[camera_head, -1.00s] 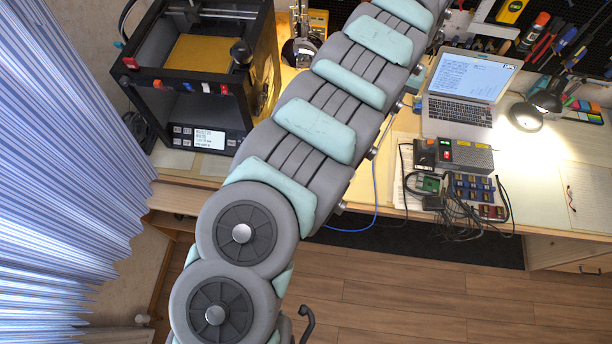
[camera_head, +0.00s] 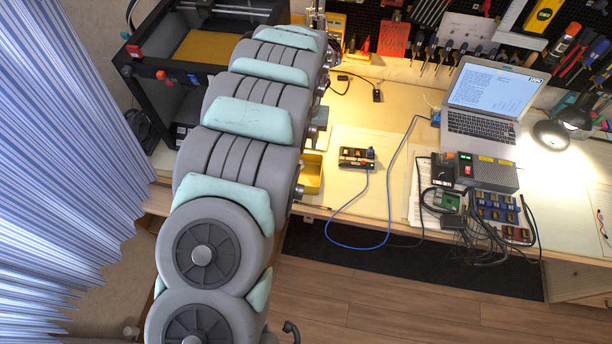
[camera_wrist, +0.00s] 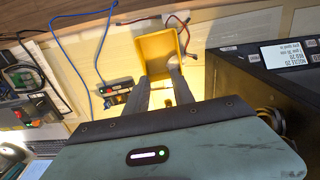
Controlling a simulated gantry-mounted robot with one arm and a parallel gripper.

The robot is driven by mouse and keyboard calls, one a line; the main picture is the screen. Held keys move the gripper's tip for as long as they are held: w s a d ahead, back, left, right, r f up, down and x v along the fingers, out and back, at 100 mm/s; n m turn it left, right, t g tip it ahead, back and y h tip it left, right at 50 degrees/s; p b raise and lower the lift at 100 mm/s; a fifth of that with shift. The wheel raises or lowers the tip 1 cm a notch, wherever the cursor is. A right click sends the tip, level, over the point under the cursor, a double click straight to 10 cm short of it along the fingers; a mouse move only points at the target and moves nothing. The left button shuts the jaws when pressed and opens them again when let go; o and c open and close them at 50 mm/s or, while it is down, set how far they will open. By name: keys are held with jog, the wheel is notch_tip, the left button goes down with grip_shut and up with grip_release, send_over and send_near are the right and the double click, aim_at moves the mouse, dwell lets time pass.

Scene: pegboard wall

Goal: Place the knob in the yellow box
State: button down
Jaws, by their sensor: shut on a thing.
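The yellow box (camera_wrist: 155,42) is open-topped and lies beyond my fingertips in the wrist view. In the head view the yellow box (camera_head: 313,172) shows partly from behind my arm, near the table's front edge. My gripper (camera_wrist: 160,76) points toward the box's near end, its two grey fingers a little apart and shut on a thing. The knob cannot be made out clearly between the fingers. In the head view my gripper is hidden by my arm.
A small module (camera_head: 357,157) with a blue cable stands right of the box. The black 3D printer (camera_head: 165,85) stands at left. The laptop (camera_head: 487,108) and a power supply (camera_head: 487,174) are farther right. Bare tabletop lies behind the module.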

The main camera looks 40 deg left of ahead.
aim_at(306, 177)
notch_tip(306, 177, down, 17)
jog(key=b, duration=0.3)
jog(key=shift+f, duration=0.15)
jog(key=shift+f, duration=0.15)
jog(key=c, duration=1.1)
grip_release()
